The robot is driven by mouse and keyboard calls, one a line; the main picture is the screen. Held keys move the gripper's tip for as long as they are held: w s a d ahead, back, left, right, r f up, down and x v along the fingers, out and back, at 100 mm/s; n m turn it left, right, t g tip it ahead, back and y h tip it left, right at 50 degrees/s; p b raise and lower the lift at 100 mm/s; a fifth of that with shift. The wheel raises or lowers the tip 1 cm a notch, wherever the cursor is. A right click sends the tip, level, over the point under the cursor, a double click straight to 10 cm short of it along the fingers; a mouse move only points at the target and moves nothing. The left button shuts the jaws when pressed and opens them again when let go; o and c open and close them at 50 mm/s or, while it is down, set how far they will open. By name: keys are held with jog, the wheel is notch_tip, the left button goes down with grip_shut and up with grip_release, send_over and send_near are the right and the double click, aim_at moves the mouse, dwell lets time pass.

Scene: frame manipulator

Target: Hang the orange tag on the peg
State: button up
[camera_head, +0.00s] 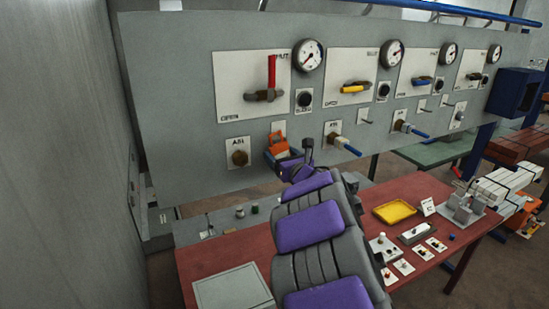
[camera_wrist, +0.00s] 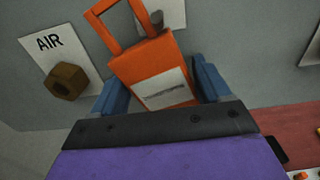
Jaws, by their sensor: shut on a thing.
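The orange tag (camera_head: 278,147) is in my gripper, close to the grey panel. In the wrist view the tag (camera_wrist: 150,66) has a square loop at its top and a pale label on its body. My gripper (camera_wrist: 156,88) has its blue fingers on either side of the tag's body and is shut on it. A short grey peg (camera_wrist: 157,21) on a white plate shows just right of the loop's right bar. It appears outside the loop's opening; the gap in depth is unclear. In the head view the tag hides the peg, and only its plate (camera_head: 279,127) shows.
A brown hex fitting (camera_wrist: 66,81) on the AIR plate sticks out left of the tag. A red-handled valve (camera_head: 271,80) is above it. Blue-handled valves (camera_head: 340,140) stick out to the right. The red table (camera_head: 360,195) below holds a yellow tray (camera_head: 394,212) and small parts.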

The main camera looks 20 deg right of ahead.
jog(key=shift+w+d+f+b, duration=0.15)
jog(key=shift+w+d+b, duration=0.1)
jog(key=shift+b, duration=0.2)
jog(key=shift+w+d+f+b, duration=0.1)
jog(key=shift+d+f+b, duration=0.15)
jog(key=shift+b, duration=0.3)
jog(key=o, duration=1.6)
jog(key=shift+w+d+f, duration=0.1)
jog(key=shift+w+d, duration=0.05)
jog(key=shift+d, duration=0.6)
jog(key=shift+a, duration=0.35)
jog(key=s+b, duration=0.1)
jog(key=s, duration=0.4)
jog(key=s+b, duration=0.1)
jog(key=s, duration=0.5)
jog(key=s+b, duration=0.1)
jog(key=s, duration=0.5)
jog(key=shift+s+d+f, duration=0.1)
jog(key=shift+d, duration=0.25)
